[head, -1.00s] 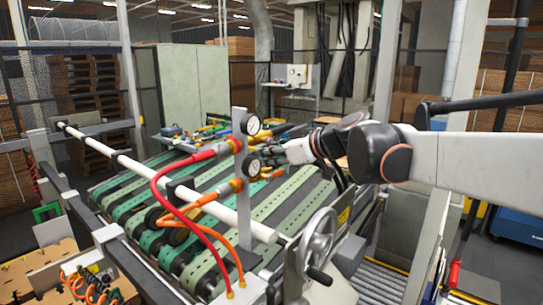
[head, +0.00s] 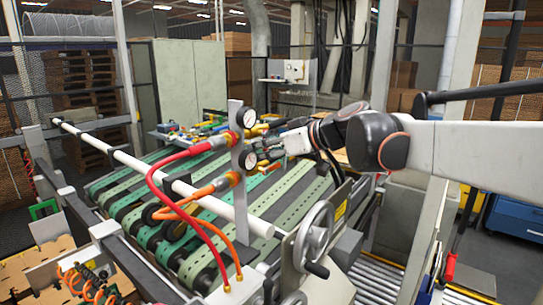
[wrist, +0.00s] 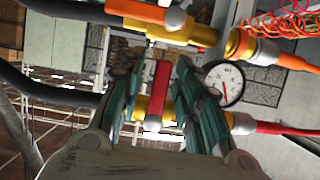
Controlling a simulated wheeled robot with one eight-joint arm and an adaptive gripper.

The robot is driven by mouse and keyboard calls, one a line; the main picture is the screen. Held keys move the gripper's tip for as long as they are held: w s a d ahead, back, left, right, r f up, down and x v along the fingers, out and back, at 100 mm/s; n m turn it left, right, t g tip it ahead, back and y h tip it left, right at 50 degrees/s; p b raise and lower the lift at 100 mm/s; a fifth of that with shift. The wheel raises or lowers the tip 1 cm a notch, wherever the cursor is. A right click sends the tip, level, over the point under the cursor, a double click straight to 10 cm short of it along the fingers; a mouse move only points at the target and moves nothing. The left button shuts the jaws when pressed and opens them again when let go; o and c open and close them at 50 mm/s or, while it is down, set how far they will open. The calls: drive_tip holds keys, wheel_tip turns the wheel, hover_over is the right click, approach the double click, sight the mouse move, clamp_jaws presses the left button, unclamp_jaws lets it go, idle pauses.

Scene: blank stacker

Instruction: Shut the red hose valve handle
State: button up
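The red valve handle (wrist: 159,90) shows in the wrist view as a short red bar on a yellow fitting, by the red hose's end (wrist: 270,128). My gripper (wrist: 160,95) is open, with one teal finger on each side of the handle. I cannot tell whether either finger touches it. In the head view the red hose (head: 160,172) runs to the upper part of a grey post (head: 237,150). My gripper's wrist (head: 298,140) is just right of that post; the fingertips and handle are hard to make out there.
An orange hose (head: 190,207) joins the post below the red one. Two gauges (head: 246,117) sit on the post, close to my gripper. A handwheel (head: 315,235) and a conveyor (head: 130,200) stand nearby.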

drive_tip(key=shift+w+d+r+n+t+h+p, duration=0.15)
drive_tip(key=shift+n+t+h+p, duration=0.15)
drive_tip(key=shift+n, duration=0.2)
drive_tip(key=shift+w+d+r+n+t+h+p, duration=0.1)
drive_tip(key=shift+n+t+h+p, duration=0.15)
drive_tip(key=shift+n, duration=0.25)
drive_tip(key=b+v, duration=0.3)
drive_tip(key=v, duration=1.2)
drive_tip(key=s+d+f+m+g+h, duration=0.1)
drive_tip(key=s+d+f+m+h, duration=0.1)
drive_tip(key=s+f, duration=0.5)
drive_tip(key=s+d+f+m+g+h, duration=0.1)
drive_tip(key=s+f+m+h, duration=0.3)
drive_tip(key=f, duration=1)
drive_tip(key=s+d+m, duration=0.1)
drive_tip(key=s, duration=0.2)
drive_tip(key=shift+s+d+f+m, duration=0.25)
drive_tip(key=shift+s+d+m, duration=0.05)
drive_tip(key=shift+d+m, duration=0.1)
